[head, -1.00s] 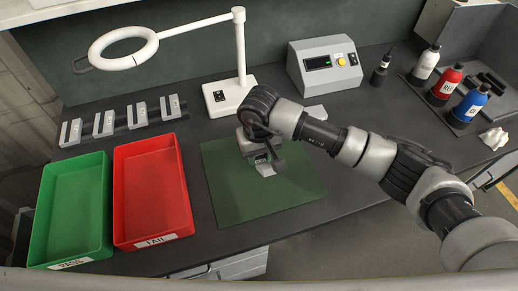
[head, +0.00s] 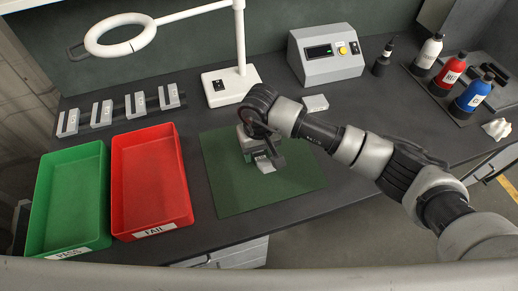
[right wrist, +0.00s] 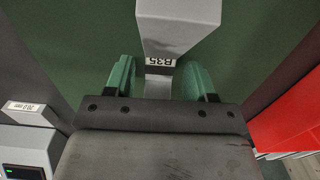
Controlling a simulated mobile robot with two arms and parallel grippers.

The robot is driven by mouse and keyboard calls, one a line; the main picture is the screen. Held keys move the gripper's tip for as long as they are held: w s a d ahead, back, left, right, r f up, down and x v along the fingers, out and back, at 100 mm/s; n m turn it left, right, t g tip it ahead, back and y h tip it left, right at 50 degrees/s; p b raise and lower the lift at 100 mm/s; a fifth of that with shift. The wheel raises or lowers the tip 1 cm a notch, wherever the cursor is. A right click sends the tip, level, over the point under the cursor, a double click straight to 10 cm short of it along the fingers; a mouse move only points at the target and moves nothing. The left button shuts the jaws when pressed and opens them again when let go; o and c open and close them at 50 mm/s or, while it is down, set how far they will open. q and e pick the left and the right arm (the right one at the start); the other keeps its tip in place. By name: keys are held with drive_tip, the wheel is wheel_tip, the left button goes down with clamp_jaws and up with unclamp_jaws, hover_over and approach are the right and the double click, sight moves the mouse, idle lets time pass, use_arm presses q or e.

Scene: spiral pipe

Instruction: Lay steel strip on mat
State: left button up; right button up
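The green mat (head: 225,190) lies flat on the dark bench. A pale steel strip (head: 264,164), marked B35 in the right wrist view (right wrist: 178,30), is on the mat under my right gripper (head: 262,152). In the right wrist view the two green fingers of my right gripper (right wrist: 160,85) stand apart, one on each side of the strip's labelled end, with gaps visible. The gripper hides part of the strip in the head view. My left gripper is not in view.
A red FAIL tray (head: 117,190) and a green PASS tray (head: 38,200) stand left of the mat. Several strips sit in a rack (head: 120,104) behind them. A magnifier lamp (head: 228,88), a meter (head: 325,62) and bottles (head: 447,78) stand behind and right.

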drive_tip(key=shift+o, duration=0.3)
drive_tip(key=shift+f, duration=0.15)
wheel_tip(320, 180, up, 11)
drive_tip(key=b, duration=0.2)
idle(0.5)
